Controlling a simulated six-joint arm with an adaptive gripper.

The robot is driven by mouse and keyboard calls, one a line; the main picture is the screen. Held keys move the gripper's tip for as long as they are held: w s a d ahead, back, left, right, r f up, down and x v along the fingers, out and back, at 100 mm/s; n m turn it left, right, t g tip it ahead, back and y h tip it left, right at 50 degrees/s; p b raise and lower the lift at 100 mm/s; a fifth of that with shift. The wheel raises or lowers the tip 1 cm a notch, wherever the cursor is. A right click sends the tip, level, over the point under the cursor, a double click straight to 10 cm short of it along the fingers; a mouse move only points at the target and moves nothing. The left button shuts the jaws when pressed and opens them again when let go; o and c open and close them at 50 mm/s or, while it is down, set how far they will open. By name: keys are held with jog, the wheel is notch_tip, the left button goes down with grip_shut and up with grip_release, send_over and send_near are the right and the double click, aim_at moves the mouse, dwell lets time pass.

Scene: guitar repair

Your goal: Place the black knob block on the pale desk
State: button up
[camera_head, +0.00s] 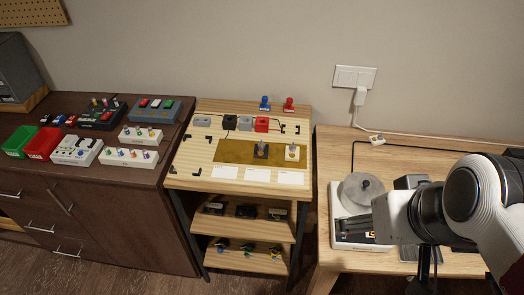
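A black block with a knob on top (261,151) stands upright on an olive-gold mat (228,151) on the middle pale wood desk (203,165). A similar white knob block (292,153) stands just right of it. A plain-looking black block (230,122) is further back on the same desk. My gripper (424,265) seems to hang below my arm at the lower right, over the right-hand pale table (345,150), well apart from the black knob block. Its fingers are dark and largely hidden by my wrist, so their opening is unclear.
A white device with a grey disc (346,234) stands on the right-hand table beside my arm. Red (43,144) and green bins and several knob or button panels crowd the dark cabinet (150,176) at left. Shelves with small items (250,228) lie under the middle desk.

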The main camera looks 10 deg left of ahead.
jog(key=w+a+n+g+y, duration=0.1)
jog(key=w+a+n+y, duration=0.25)
jog(key=w+a, duration=0.4)
jog(key=n+y, duration=0.4)
jog(key=n, duration=0.4)
send_near(257, 148)
jog(key=shift+s+r+m+h, duration=0.25)
jog(key=shift+s+r, duration=0.15)
jog(key=shift+r, duration=0.2)
jog(key=shift+w+a+f, duration=0.1)
jog(key=shift+w+f, duration=0.2)
jog(key=shift+f, duration=0.05)
jog(key=shift+x, duration=1.25)
jog(key=shift+x, duration=2.6)
